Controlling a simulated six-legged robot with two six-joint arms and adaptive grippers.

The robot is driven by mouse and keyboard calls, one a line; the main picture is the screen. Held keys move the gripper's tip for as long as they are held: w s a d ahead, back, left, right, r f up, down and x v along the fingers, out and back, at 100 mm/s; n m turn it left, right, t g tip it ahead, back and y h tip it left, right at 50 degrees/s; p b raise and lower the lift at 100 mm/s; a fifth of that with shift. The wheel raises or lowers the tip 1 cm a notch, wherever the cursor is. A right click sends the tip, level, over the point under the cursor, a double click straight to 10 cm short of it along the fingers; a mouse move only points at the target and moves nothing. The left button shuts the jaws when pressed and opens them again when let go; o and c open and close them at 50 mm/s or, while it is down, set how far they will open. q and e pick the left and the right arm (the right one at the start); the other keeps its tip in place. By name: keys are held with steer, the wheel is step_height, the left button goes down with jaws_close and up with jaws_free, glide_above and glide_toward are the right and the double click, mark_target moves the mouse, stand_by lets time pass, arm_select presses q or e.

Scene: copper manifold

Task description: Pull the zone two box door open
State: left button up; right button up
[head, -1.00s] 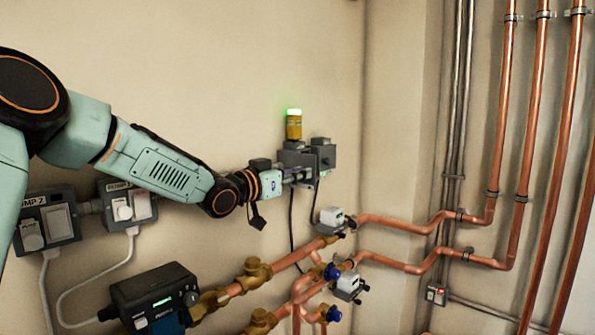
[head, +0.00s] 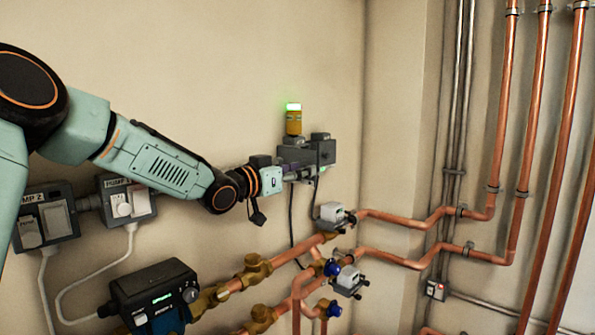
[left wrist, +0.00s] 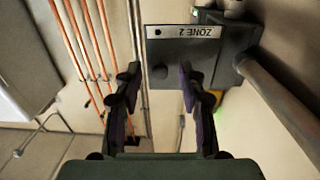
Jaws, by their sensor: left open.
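The zone two box (head: 323,153) is a dark grey box on the wall in the head view. In the left wrist view its grey face (left wrist: 169,52) bears a white "ZONE 2" label (left wrist: 184,31). My left gripper (head: 303,174) is at the box's lower left in the head view. My right gripper is not in view.
A yellow beacon (head: 293,123) with a green light stands above the box. Copper pipes with valves (head: 257,268) and grey actuators (head: 333,213) run below. Tall copper pipes (head: 505,100) rise at the right. Pump switches (head: 46,217) are at the left.

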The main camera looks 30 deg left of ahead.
arm_select(q)
steer(key=shift+r, duration=0.1)
steer(key=shift+s+r, duration=0.1)
steer(key=shift+r, duration=0.05)
step_height(320, 180, up, 10)
steer(key=shift+f, duration=0.2)
stand_by(0.4)
